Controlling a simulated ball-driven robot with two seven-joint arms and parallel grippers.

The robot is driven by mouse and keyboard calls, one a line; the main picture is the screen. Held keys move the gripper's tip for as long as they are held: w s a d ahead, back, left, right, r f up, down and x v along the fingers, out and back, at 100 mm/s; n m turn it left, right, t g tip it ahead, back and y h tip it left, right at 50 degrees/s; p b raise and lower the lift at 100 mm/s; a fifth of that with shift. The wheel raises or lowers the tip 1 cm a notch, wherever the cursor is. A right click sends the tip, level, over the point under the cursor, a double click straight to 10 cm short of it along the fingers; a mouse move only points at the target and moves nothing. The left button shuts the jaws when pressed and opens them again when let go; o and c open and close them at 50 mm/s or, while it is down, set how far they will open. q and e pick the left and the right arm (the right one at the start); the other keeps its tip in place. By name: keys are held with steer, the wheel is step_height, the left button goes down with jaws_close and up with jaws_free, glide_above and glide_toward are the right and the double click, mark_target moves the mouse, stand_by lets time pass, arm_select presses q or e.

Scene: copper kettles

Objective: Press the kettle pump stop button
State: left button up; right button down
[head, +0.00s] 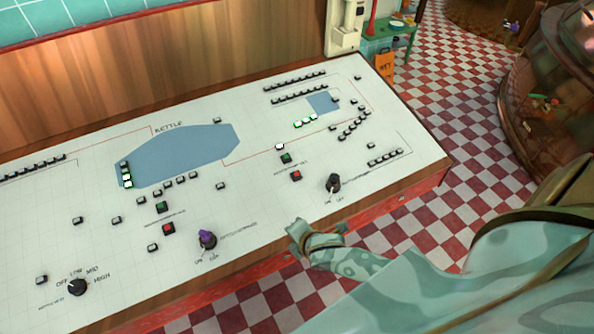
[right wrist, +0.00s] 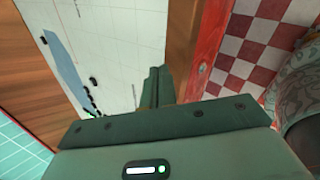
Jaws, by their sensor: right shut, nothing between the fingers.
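A white control panel (head: 75,245) with a blue kettle shape (head: 180,155) tops a wooden console. One red button (head: 168,228) sits below a green button (head: 162,207) at the lower middle. Another red button (head: 297,175) sits below a green button (head: 286,158) further right. Their labels are too small to read, so I cannot tell which one is the pump stop. My right gripper (head: 296,236) is shut and empty near the panel's front edge, below and apart from both red buttons. Its closed fingers (right wrist: 155,87) also show in the right wrist view. My left gripper is out of view.
A purple-topped knob (head: 207,239), a black knob (head: 333,183) and a heat dial (head: 77,287) stand up from the panel. Several small buttons and lights are spread over it. A wooden wall (head: 200,62) rises behind. Checkered floor (head: 430,80) lies to the right.

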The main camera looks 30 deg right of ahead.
steer(key=w+r+n, duration=0.1)
steer(key=w+n, duration=0.1)
steer(key=n, duration=0.1)
steer(key=w+d+r+n+t, duration=0.1)
steer(key=w+r+n, duration=0.1)
steer(key=n, duration=0.1)
steer(key=w+r+n+y+p, duration=0.1)
steer(key=w+r+n, duration=0.1)
steer(key=w+n, duration=0.1)
steer(key=shift+d+t, duration=0.15)
steer(key=shift+t, duration=0.25)
steer(key=w+d+r+n, duration=0.3)
steer(key=d+n, duration=0.2)
steer(key=n, duration=0.3)
steer(key=w+d+r+n+t+p, duration=0.1)
steer(key=w+d+r+n, duration=0.3)
steer(key=n, duration=0.5)
steer(key=shift+d+r, duration=0.25)
steer(key=shift+d, duration=0.35)
steer(key=shift+f, duration=0.1)
steer(key=b, duration=0.8)
glide_above(296, 175)
steer(key=s, duration=0.2)
steer(key=f, duration=0.7)
steer(key=shift+s+d, duration=0.15)
steer(key=shift+d, duration=0.1)
steer(key=shift+w+f+b, duration=0.25)
steer(key=shift+f+b, duration=0.25)
steer(key=shift+f, duration=0.25)
steer(key=shift+f, duration=0.1)
